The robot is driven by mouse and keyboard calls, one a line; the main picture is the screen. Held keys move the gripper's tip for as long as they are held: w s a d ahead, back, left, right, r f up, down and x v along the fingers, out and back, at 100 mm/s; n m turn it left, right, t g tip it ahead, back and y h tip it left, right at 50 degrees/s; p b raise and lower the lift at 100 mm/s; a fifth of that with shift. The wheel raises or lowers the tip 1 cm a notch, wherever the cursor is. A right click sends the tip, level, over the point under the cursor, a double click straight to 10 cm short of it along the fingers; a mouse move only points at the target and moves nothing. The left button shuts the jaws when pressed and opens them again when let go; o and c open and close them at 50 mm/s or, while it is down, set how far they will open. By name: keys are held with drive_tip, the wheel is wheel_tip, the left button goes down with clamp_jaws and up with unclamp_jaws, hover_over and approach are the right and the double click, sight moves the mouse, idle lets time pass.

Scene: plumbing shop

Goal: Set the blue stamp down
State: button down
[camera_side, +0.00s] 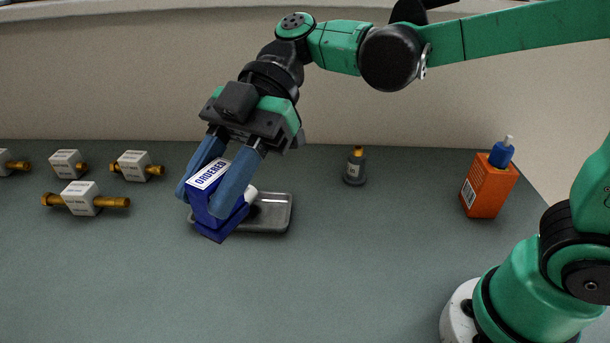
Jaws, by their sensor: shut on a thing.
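The blue stamp (216,225) is a blue block with a white "ORDERED" label on top. My gripper (212,192) is shut on it, with one blue finger on each side. The stamp is tilted and is in front of the left part of a grey metal tray (283,213). I cannot tell whether its lower edge touches the table or hangs just above it. A white rounded part shows beside the right finger, partly hidden.
Several brass fittings with white labelled blocks (82,198) lie at the left. A small dark bottle (355,167) stands behind and right of the tray. An orange bottle with a blue cap (487,187) stands at the right. The table front and centre (330,270) are clear.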

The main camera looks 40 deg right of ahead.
drive_tip(key=shift+s+d+f, duration=0.15)
drive_tip(key=shift+s+f, duration=0.05)
drive_tip(key=shift+s, duration=0.05)
drive_tip(key=shift+n, duration=0.3)
wheel_tip(320, 180, down, 19)
drive_tip(key=shift+f, duration=0.2)
drive_tip(key=c, duration=0.5)
unclamp_jaws()
drive_tip(key=shift+c, duration=0.2)
drive_tip(key=shift+d, duration=0.1)
